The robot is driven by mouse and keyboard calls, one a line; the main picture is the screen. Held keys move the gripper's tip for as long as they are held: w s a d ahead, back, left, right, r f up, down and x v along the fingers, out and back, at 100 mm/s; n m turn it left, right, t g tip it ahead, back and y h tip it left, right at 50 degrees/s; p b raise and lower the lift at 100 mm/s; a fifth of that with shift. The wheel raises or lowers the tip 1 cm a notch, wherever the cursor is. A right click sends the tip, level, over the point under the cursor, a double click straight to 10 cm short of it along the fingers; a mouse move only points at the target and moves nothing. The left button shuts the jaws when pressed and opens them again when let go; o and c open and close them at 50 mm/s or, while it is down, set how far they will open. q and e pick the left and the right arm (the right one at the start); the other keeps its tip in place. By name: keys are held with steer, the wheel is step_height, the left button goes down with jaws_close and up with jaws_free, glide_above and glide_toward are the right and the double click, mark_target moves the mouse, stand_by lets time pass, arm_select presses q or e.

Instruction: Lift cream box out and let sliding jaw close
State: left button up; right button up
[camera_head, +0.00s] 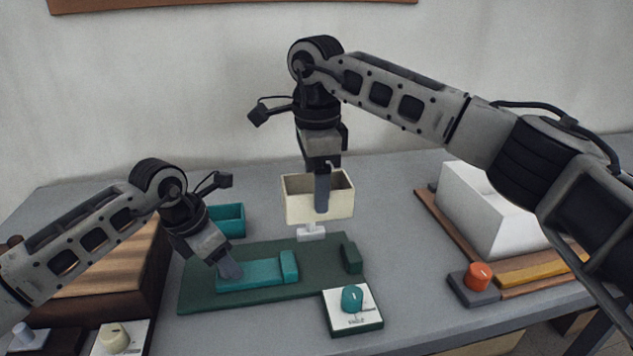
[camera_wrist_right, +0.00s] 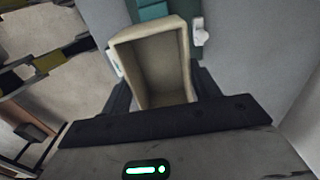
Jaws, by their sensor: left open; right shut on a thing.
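The cream box (camera_head: 297,207), open-topped and empty, is upright in the air above the back of the green vise base (camera_head: 205,285). My right gripper (camera_head: 322,200) is shut on it; the right wrist view shows the box (camera_wrist_right: 182,45) between both fingers (camera_wrist_right: 160,92). The teal sliding jaw (camera_head: 262,274) lies on the base, its raised end (camera_head: 289,264) facing the dark green fixed jaw (camera_head: 351,258), with an empty gap between them. My left gripper (camera_head: 232,272) is open at the sliding jaw's left end; whether it touches is unclear.
A small white fitting (camera_head: 311,233) is behind the base. A teal-knobbed unit (camera_head: 352,308) stands in front. A teal tray (camera_head: 229,220) is behind my left gripper. A brown wooden block (camera_head: 110,275) is at left; a white box (camera_head: 485,210) and orange-knobbed unit (camera_head: 474,284) are at right.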

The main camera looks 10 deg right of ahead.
stand_by(0.4)
arm_select(q)
steer(key=shift+r+p, duration=2.7)
steer(key=shift+r, duration=1.8)
arm_select(e)
step_height(320, 180, up, 5)
steer(key=shift+r, duration=0.15)
